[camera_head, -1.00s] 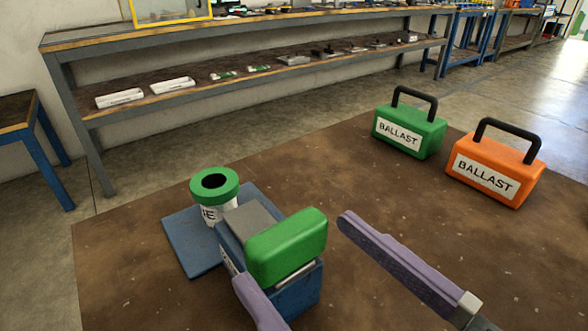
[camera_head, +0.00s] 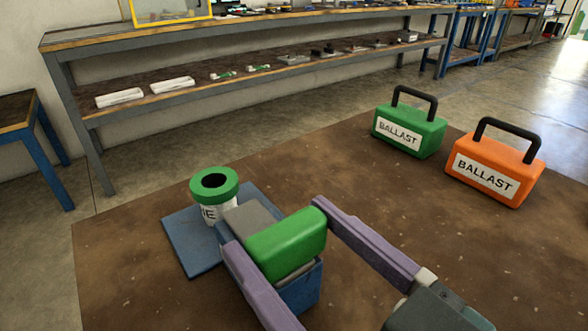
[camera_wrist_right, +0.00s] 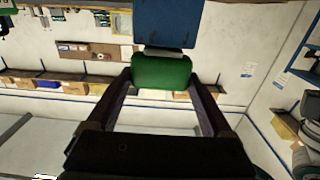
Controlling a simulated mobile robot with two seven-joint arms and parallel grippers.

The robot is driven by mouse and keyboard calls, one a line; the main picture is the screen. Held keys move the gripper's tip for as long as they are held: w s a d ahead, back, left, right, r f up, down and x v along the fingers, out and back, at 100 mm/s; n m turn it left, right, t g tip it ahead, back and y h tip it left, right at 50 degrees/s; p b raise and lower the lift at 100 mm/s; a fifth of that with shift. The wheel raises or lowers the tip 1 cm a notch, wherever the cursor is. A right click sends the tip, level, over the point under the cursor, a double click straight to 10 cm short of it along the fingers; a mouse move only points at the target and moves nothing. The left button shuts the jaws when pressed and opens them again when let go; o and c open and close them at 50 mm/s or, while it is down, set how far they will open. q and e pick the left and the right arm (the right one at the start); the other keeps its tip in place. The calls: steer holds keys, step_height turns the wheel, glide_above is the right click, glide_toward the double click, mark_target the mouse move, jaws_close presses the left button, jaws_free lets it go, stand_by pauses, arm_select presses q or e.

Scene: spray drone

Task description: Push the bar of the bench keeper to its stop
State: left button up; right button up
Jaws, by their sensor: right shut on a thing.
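The bench keeper has a blue body (camera_head: 300,292) on a blue base plate (camera_head: 185,243), with a grey block (camera_head: 250,215) on its far side. Its bar is a rounded green block (camera_head: 290,240) at the top of the body. My right gripper (camera_head: 274,227) is shut on the green bar, one purple finger at each end. In the right wrist view the green bar (camera_wrist_right: 161,71) sits between the fingertips, with the blue body (camera_wrist_right: 166,22) beyond it. My left gripper is not in view.
A white cup with a green rim (camera_head: 214,186) stands on the base plate behind the keeper. A green ballast block (camera_head: 425,138) and an orange one (camera_head: 515,160) stand at the right. The brown tabletop (camera_head: 340,170) between is clear. A long shelf bench (camera_head: 270,75) is behind.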

mark_target(255, 223)
jaws_close()
steer(key=x, duration=0.6)
steer(key=shift+p, duration=0.35)
steer(key=shift+f, duration=0.1)
steer(key=o, duration=0.6)
jaws_free()
steer(key=shift+o, duration=1.4)
steer(key=shift+w+a, duration=0.15)
steer(key=shift+w, duration=0.05)
steer(key=v, duration=0.9)
steer(key=shift+p, duration=0.4)
steer(key=shift+s+d, duration=0.35)
steer(key=shift+s, duration=0.1)
